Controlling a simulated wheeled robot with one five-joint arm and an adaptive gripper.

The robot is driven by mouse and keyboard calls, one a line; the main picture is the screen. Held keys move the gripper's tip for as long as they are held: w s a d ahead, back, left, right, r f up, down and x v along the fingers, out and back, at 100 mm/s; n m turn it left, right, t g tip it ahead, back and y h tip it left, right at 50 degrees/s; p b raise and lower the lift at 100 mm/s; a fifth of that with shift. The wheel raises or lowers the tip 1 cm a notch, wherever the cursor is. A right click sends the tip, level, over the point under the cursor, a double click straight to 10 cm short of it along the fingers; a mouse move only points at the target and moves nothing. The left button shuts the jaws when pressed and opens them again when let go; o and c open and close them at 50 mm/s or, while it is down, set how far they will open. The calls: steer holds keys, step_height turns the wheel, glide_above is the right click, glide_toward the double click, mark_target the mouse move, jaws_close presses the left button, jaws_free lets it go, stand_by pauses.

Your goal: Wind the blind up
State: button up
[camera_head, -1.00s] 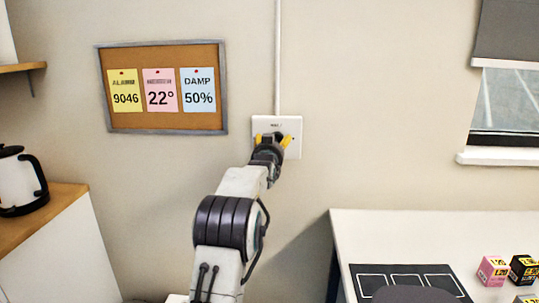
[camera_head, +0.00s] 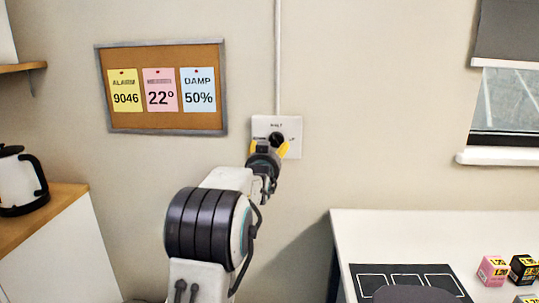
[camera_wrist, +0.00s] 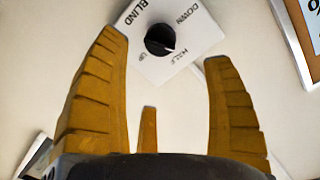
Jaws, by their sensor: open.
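A white switch plate (camera_head: 291,126) on the wall carries a black round knob (camera_head: 277,138). In the wrist view the plate (camera_wrist: 199,27) reads BLIND, with DOWN, HALF and UP around the knob (camera_wrist: 159,39). The knob's pale mark appears to face HALF. My gripper (camera_head: 268,149) is open just in front of and below the knob; its yellow fingers (camera_wrist: 166,50) are apart and empty, with the knob beyond their tips. The grey blind (camera_head: 507,32) hangs over the upper part of the window (camera_head: 508,100), whose lower glass is bare.
A corkboard (camera_head: 165,122) with three notes hangs left of the plate. A conduit (camera_head: 278,60) runs up from the plate. A white table (camera_head: 400,228) with a dark mat and small boxes stands at lower right. A kettle (camera_head: 18,180) sits on the left counter.

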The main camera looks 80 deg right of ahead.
mark_target(276, 142)
steer(key=f+b, duration=0.1)
steer(key=f, duration=0.1)
steer(key=d+f+b, duration=0.1)
steer(key=f, duration=0.1)
steer(key=shift+s+d+f, duration=0.1)
steer(key=shift+s+d, duration=0.05)
steer(key=shift+d, duration=0.05)
steer(key=shift+s+d+r+n+h+p, duration=0.1)
steer(key=shift+d+r+n+p, duration=0.6)
steer(key=shift+d+n, duration=0.9)
steer(key=shift+w+d+r+n+h+p, duration=0.1)
steer(key=shift+d+r+n+p, duration=0.5)
steer(key=shift+d+n, duration=0.95)
steer(key=shift+s+d+r+n+h+p, duration=0.1)
steer(key=shift+d+r+n+p, duration=0.6)
steer(key=shift+d+n, duration=0.9)
steer(key=shift+d+m, duration=0.3)
steer(key=shift+m, duration=0.05)
steer(key=c, duration=1.2)
